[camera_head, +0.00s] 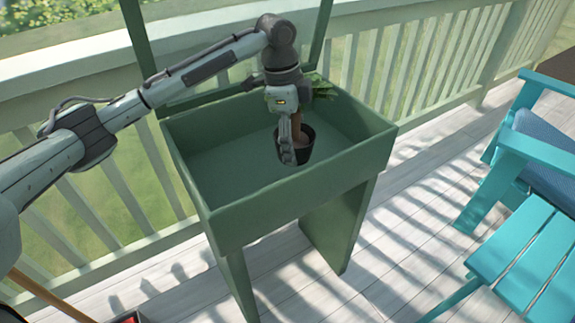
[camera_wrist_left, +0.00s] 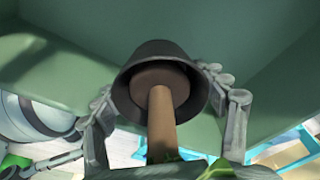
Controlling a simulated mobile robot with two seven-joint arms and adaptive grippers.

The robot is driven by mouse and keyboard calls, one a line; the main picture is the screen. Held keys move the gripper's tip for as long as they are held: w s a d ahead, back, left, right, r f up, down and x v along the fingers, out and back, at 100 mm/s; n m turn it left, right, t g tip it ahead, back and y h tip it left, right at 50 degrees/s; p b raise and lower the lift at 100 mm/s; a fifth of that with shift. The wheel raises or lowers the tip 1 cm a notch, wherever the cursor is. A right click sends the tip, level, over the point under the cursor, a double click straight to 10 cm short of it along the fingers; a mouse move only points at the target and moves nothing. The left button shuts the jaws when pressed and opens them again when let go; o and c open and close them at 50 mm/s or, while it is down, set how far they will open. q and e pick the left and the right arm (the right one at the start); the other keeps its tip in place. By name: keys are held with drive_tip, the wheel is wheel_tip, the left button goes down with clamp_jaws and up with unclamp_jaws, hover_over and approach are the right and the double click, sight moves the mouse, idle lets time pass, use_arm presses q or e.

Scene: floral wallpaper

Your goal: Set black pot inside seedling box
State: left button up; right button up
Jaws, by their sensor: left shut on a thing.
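The black pot (camera_head: 306,150) holds a plant with a thick brown stem and green leaves (camera_head: 322,87). The seedling box (camera_head: 305,189) is a green open-topped box on legs. My left gripper (camera_head: 288,150) points down and is shut on the black pot. The pot is within the box's outline in the head view, towards its right side; I cannot tell whether it touches the box floor. In the left wrist view the pot (camera_wrist_left: 160,52) sits between the two fingers, with the brown stem (camera_wrist_left: 162,120) towards the camera. My right gripper is not in view.
A pale green railing (camera_head: 390,50) runs behind the box. A turquoise chair (camera_head: 545,125) and a turquoise slatted table (camera_head: 535,255) stand at the right. The left part of the box floor (camera_head: 225,150) is bare. Wooden deck boards lie below.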

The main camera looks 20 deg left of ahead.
use_arm(q)
wheel_tip(320, 180, down, 8)
drive_tip(key=shift+r, duration=0.1)
idle(0.4)
drive_tip(key=o, duration=1.2)
drive_tip(key=shift+f, duration=0.2)
drive_tip(key=shift+o, duration=0.2)
drive_tip(key=r, duration=0.4)
drive_tip(key=a+r, duration=0.1)
drive_tip(key=r, duration=0.7)
drive_tip(key=shift+s+a, duration=0.15)
drive_tip(key=shift+a, duration=0.25)
